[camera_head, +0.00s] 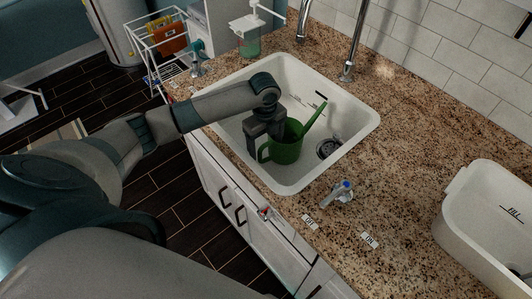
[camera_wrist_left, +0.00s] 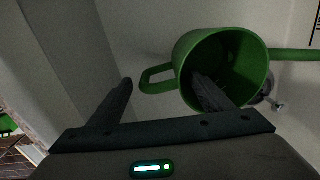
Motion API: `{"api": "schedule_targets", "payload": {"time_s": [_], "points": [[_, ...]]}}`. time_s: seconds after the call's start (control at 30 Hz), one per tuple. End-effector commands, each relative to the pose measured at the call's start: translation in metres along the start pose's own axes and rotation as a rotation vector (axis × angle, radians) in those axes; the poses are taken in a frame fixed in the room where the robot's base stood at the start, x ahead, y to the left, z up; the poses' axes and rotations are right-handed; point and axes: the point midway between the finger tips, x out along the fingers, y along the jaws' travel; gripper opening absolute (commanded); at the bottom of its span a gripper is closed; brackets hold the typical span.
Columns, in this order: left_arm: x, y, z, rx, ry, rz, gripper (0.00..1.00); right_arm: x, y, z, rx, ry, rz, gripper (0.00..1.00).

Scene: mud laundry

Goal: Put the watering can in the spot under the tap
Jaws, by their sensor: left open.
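The green watering can (camera_head: 286,152) stands in the white sink (camera_head: 355,125), its spout pointing up and right toward the back wall. It also shows in the left wrist view (camera_wrist_left: 250,85), with its open top facing the camera and its loop handle at the left. My left gripper (camera_head: 262,146) is over the can's handle side. Its jaws (camera_wrist_left: 165,84) are open, with the handle (camera_wrist_left: 150,80) appearing between them. One finger overlaps the can's opening; I cannot tell whether it is inside. My right gripper is out of view.
A drain (camera_head: 327,148) lies right of the can. A blue-tipped metal fitting (camera_head: 340,192) stands on the granite counter (camera_head: 400,150). A white basin (camera_head: 480,245) marked FILL is at the right. The sink's front left is clear.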

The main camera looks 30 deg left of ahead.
Motion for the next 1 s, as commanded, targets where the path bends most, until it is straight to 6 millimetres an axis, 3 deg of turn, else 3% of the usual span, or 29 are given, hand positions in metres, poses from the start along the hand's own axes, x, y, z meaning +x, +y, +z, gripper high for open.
{"api": "schedule_targets", "payload": {"time_s": [0.2, 0.4, 1.0], "points": [[-0.039, -0.001, 0.001, 0.002, -0.002, -0.004, 0.72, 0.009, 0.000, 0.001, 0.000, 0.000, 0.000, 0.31], [-0.062, -0.001, 0.000, 0.001, 0.000, -0.001, 0.72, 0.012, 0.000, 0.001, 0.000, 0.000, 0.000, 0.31], [-0.069, 0.000, 0.000, 0.001, 0.001, 0.001, 0.72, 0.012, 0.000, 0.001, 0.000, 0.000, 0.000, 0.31]]}}
